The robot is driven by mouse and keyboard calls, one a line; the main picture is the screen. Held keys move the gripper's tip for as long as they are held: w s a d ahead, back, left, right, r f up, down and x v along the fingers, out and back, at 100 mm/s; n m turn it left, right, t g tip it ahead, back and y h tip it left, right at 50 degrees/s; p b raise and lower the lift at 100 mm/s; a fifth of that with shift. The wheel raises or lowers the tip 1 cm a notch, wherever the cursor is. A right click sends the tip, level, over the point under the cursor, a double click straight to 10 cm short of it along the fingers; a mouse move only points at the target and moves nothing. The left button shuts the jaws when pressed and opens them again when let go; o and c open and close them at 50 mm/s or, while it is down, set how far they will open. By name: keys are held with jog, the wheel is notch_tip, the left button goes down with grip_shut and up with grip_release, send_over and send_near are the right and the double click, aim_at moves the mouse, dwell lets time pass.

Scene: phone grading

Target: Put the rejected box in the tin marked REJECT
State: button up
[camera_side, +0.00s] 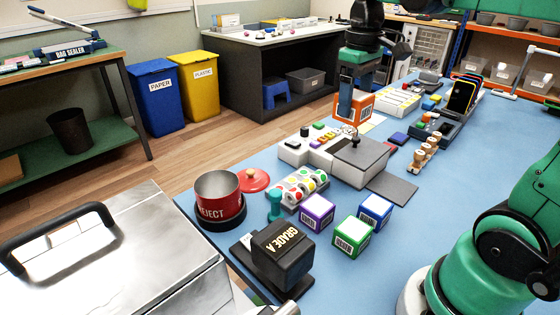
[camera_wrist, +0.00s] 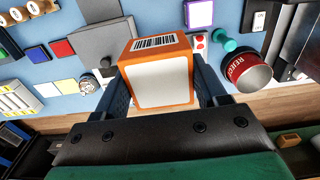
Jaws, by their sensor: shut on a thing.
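My gripper (camera_side: 355,94) is shut on an orange box (camera_side: 357,108) with a white face and a barcode, held above the grey station in the side view. In the wrist view the orange box (camera_wrist: 160,80) sits between the two fingers (camera_wrist: 160,90). The red tin marked REJECT (camera_side: 220,197) stands open at the left of the blue table, apart from the box. It also shows at the upper right of the wrist view (camera_wrist: 247,72). A red lid (camera_side: 253,180) with a knob lies beside the tin.
Purple (camera_side: 317,213), green (camera_side: 352,237) and blue (camera_side: 375,212) boxes stand on the table (camera_side: 420,195). A black GRADE A block (camera_side: 283,252) and a sticker-roll holder (camera_side: 300,186) are near the tin. The pale grey station (camera_side: 333,155) is below the held box.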

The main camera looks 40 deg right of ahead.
jog(key=w+a+f+n, duration=0.4)
jog(key=w+a, duration=0.3)
jog(key=a, duration=0.3)
jog(key=w+a+f+n, duration=0.5)
jog(key=w+a+f, duration=0.1)
jog(key=a, duration=0.4)
jog(key=shift+w+f, duration=0.3)
jog(key=shift+w, duration=0.5)
jog(key=shift+f, duration=0.1)
jog(key=o, duration=1.3)
jog(key=shift+o, duration=0.2)
jog(key=shift+r, duration=2.55)
